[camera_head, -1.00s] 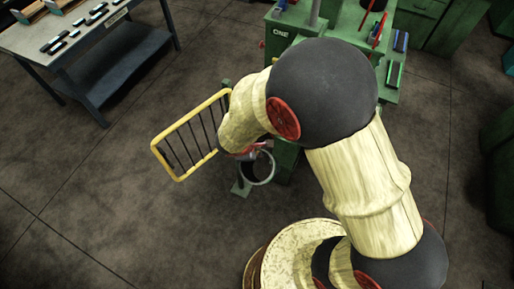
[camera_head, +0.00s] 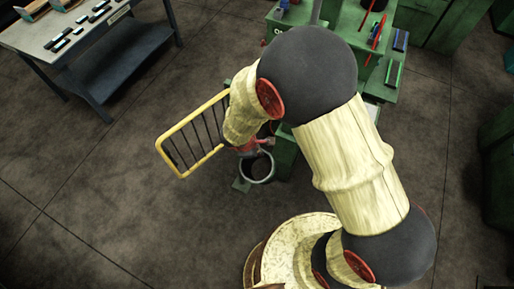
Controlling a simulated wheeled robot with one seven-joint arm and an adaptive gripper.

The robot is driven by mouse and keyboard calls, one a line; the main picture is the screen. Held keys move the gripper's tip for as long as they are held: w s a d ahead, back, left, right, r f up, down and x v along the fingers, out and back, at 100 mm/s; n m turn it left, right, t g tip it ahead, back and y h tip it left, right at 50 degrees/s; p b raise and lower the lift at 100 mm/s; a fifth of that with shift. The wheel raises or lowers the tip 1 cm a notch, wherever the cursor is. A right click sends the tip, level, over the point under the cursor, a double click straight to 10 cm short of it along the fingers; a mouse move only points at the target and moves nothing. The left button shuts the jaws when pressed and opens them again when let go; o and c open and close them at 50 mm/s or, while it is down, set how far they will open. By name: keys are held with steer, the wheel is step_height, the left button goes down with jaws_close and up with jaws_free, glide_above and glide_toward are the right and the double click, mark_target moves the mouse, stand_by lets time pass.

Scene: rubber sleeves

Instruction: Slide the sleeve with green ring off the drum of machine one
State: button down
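Machine one is the green machine (camera_head: 286,150) at the top middle. My arm covers most of it and part of its "ONE" label. A dark round opening with a pale grey rim (camera_head: 257,181) shows at its front, low beside the yellow guard. I cannot tell whether this is the drum or a sleeve on it. No green ring can be made out there. My gripper (camera_head: 256,147) is small and mostly hidden under my wrist, just above this rim. Its fingers are not clear, so I cannot tell whether it is open or holds anything.
A yellow barred guard (camera_head: 194,134) stands open just left of my wrist. A grey table (camera_head: 60,38) with dark pieces is at the upper left. Green cabinets stand at the upper right. The floor (camera_head: 120,220) at the lower left is clear.

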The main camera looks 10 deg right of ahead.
steer(key=shift+s+a+r+g+y+p, duration=0.5)
steer(key=shift+g+p, duration=0.3)
steer(key=shift+p, duration=3.8)
steer(key=shift+s+a+r+g+y+p, duration=0.4)
steer(key=shift+s+a+r+p, duration=0.1)
steer(key=shift+s+p, duration=0.25)
steer(key=shift+s+a+r+g+y+p, duration=0.3)
steer(key=shift+s+a+r+g+p, duration=0.15)
steer(key=shift+s+p, duration=0.2)
